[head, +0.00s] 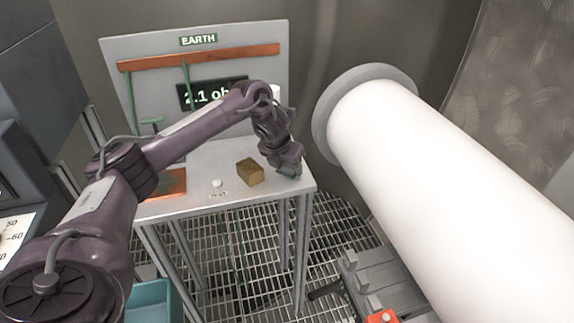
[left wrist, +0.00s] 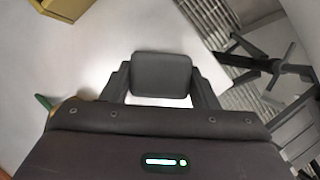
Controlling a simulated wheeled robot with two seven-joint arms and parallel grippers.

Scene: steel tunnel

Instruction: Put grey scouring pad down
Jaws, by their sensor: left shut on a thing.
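The grey scouring pad (left wrist: 161,75) is a dark grey rounded block in the left wrist view. It sits between the two fingers of my left gripper (left wrist: 161,88), which is shut on it. In the head view my left gripper (head: 289,167) points down at the right end of the grey table (head: 205,200), just right of a brown block (head: 250,172). The pad is mostly hidden there, and I cannot tell if it touches the tabletop. My right gripper is in neither view.
A small white round object (head: 217,183) and a copper-coloured plate (head: 172,184) lie left of the brown block. A large white cylinder (head: 430,170) is to the right. A teal bin (head: 152,303) stands below. The table's front strip is clear.

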